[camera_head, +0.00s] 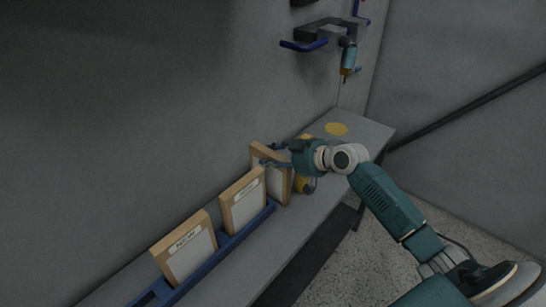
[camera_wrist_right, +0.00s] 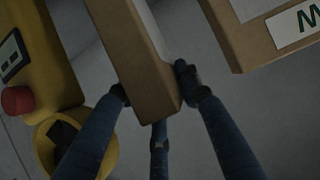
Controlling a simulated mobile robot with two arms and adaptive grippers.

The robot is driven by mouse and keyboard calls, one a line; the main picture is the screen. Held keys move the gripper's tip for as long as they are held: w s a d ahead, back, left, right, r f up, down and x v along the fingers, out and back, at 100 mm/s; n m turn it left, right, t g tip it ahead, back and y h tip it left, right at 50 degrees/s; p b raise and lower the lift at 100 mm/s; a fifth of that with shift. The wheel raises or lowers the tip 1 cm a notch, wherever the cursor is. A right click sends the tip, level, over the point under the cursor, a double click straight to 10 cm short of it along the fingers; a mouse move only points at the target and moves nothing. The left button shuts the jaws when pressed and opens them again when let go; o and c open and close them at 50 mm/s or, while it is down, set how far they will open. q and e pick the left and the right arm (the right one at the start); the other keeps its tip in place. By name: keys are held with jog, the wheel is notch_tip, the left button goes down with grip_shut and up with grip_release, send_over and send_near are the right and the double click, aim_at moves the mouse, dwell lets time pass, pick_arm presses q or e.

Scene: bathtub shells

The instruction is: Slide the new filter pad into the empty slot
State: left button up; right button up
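Three tan-framed filter pads stand in a row on the grey bench. The near pad (camera_head: 187,252) has a label reading NEW, and the middle pad (camera_head: 243,204) has a label too small to read. Both stand in a long blue rack (camera_head: 232,243). The third pad (camera_head: 277,184) is at the rack's far end. My right gripper (camera_head: 275,155) has its fingers on both sides of this third pad's frame. In the right wrist view the fingers touch the held pad (camera_wrist_right: 150,75) at both faces. I cannot tell whether its bottom edge is seated. My left gripper is not in view.
A yellow device (camera_head: 304,183) with a red button (camera_wrist_right: 17,100) stands close behind the held pad. A labelled pad (camera_wrist_right: 255,35) is close on the right in the wrist view. A yellow disc (camera_head: 336,129) marks clear bench farther back. A tool (camera_head: 348,60) hangs on the wall.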

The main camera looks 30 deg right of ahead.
jog(key=shift+o, duration=1.4)
